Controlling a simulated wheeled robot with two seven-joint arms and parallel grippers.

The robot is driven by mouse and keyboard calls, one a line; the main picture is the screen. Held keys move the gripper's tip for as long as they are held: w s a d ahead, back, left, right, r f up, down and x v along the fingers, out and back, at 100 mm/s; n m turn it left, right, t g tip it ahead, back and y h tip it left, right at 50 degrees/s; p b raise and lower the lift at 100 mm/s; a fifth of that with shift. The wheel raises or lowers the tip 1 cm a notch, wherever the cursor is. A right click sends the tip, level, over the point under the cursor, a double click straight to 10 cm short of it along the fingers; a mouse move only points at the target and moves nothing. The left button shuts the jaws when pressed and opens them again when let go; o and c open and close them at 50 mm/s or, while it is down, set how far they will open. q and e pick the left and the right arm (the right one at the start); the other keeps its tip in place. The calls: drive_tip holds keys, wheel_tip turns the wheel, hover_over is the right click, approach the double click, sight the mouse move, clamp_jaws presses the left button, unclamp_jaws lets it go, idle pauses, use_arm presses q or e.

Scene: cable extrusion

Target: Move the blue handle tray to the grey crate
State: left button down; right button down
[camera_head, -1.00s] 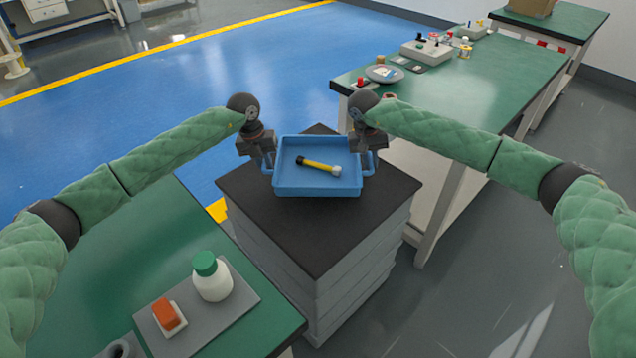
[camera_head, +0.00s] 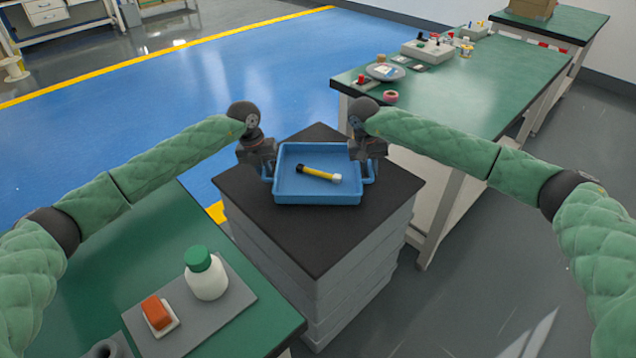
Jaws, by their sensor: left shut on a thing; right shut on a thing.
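The blue handle tray (camera_head: 300,191) is over the black top of the grey crate stack (camera_head: 330,247), near its middle. I cannot tell whether it touches the top. A yellow tool with a black end and a white end (camera_head: 318,174) lies inside the tray. My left gripper (camera_head: 267,176) is shut on the tray's left handle. My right gripper (camera_head: 369,178) is shut on the right handle. The fingertips and handles are partly hidden by the gripper bodies.
A green table (camera_head: 130,260) at the lower left holds a white bottle with a green cap (camera_head: 206,277) and an orange block on a white dish (camera_head: 158,314). A green workbench (camera_head: 480,85) with small items stands at the back right.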

use_arm(q)
drive_tip(key=shift+f, duration=0.35)
use_arm(e)
drive_tip(key=shift+f, duration=0.3)
use_arm(q)
drive_tip(key=c, duration=1.4)
unclamp_jaws()
drive_tip(key=shift+c, duration=0.2)
use_arm(e)
drive_tip(key=c, duration=1.4)
unclamp_jaws()
drive_tip(key=shift+c, duration=0.2)
use_arm(q)
drive_tip(key=shift+r, duration=0.15)
use_arm(e)
drive_tip(key=shift+r, duration=0.1)
use_arm(q)
wheel_tip(320, 180, up, 12)
drive_tip(key=a, duration=0.2)
drive_tip(key=shift+a+f, duration=0.15)
drive_tip(key=shift+f, duration=0.1)
use_arm(e)
drive_tip(key=v, duration=1.1)
drive_tip(key=shift+r, duration=0.4)
